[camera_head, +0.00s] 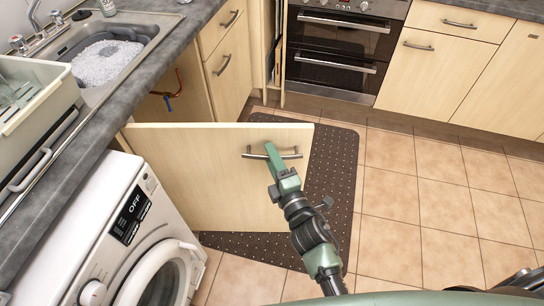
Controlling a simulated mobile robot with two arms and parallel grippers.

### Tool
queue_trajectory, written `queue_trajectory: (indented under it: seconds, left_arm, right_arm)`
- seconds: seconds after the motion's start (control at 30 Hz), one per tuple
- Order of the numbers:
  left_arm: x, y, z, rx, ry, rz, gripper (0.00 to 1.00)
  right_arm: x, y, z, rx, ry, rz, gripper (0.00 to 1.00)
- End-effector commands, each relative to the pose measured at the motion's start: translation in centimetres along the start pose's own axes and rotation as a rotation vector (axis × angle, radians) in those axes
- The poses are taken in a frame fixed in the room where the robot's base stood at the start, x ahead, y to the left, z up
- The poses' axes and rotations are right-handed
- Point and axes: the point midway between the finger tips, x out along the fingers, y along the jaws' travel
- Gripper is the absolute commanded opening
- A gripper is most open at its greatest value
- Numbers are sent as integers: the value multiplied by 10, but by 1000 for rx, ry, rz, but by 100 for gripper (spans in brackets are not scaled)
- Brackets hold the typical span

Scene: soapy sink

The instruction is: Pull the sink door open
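The sink door (190,175) is a pale wood panel under the worktop, swung out wide from the cupboard (178,98) below the sink. Its dark bar handle (291,156) is on the side facing me, near the top free corner. My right gripper (272,155) is at this handle, its green fingers close together across the bar. It looks shut on the handle, though the far finger is mostly hidden. My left gripper is not in view.
A white washing machine (95,235) stands left of the door. The sink (118,35) holds suds, with a dish rack (30,100) beside it. A dark dotted mat (335,160) lies under the door. Tiled floor to the right is clear. An oven (335,50) is at the back.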

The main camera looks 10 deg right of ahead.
Motion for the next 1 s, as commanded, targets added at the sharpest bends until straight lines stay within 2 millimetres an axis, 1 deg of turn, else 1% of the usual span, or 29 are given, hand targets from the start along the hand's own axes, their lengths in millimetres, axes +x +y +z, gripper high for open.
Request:
queue_trajectory:
  seconds: [0.13, 0.4, 0.5, 0.63, 0.87, 0.97, 1.0]
  left_arm:
    - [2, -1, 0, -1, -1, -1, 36]
    - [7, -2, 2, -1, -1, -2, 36]
    - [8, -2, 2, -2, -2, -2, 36]
    - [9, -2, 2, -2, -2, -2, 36]
    - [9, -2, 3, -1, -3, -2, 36]
    - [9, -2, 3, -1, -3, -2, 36]
    - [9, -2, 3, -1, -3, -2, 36]
  right_arm:
    - [-12, -2, 0, 0, 0, -2, 36]
    - [-58, -2, 0, 1, 0, -3, 36]
    - [-70, -2, -1, 1, 1, -2, 36]
    - [-77, -1, 0, 0, 1, -1, 36]
    - [-77, 0, 0, -1, 1, 0, 36]
    - [-78, -5, -1, 11, 1, -10, 11]
    - [-78, -15, -1, 32, 1, -29, 0]
